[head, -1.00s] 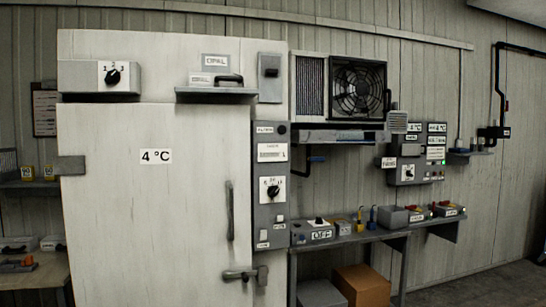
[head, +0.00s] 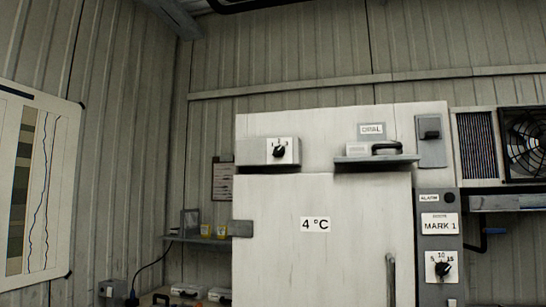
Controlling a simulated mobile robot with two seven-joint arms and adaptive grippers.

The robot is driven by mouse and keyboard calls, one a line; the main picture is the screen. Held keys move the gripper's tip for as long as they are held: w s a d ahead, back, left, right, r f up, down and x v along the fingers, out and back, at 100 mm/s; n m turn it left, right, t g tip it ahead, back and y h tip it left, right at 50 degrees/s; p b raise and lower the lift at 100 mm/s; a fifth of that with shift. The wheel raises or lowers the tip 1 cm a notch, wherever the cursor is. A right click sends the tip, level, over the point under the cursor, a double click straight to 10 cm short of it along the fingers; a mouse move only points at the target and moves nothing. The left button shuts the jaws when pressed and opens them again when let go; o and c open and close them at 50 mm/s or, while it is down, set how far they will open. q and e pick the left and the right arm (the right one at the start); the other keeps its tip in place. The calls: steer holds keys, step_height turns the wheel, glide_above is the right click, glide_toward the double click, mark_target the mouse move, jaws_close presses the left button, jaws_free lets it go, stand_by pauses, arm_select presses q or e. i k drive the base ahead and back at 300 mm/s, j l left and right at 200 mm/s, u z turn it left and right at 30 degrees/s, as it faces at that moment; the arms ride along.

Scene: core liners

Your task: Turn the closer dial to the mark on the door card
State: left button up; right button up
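The closer dial (head: 279,151) is a black knob on a white plate with small numerals. It sits on the grey box (head: 250,152) at the top left of the cold-room door (head: 322,250). Which numeral the knob points to is too small to tell. A white card (head: 439,223) on the grey panel right of the door reads "MARK 1"; its small heading is hard to read. The door itself bears a "4 °C" label (head: 315,224). Neither of my grippers is in view.
A second dial (head: 442,267), marked 5, 10, 15, is on the panel below the card. A shelf (head: 376,160) with a black-handled item juts out above the door. A chart board (head: 38,185) hangs at left. A fan unit (head: 522,145) is at right.

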mark_target(279, 151)
steer(key=i+l, duration=0.35)
steer(key=i+l+u, duration=0.1)
steer(key=i+l, duration=0.25)
steer(key=i, duration=0.2)
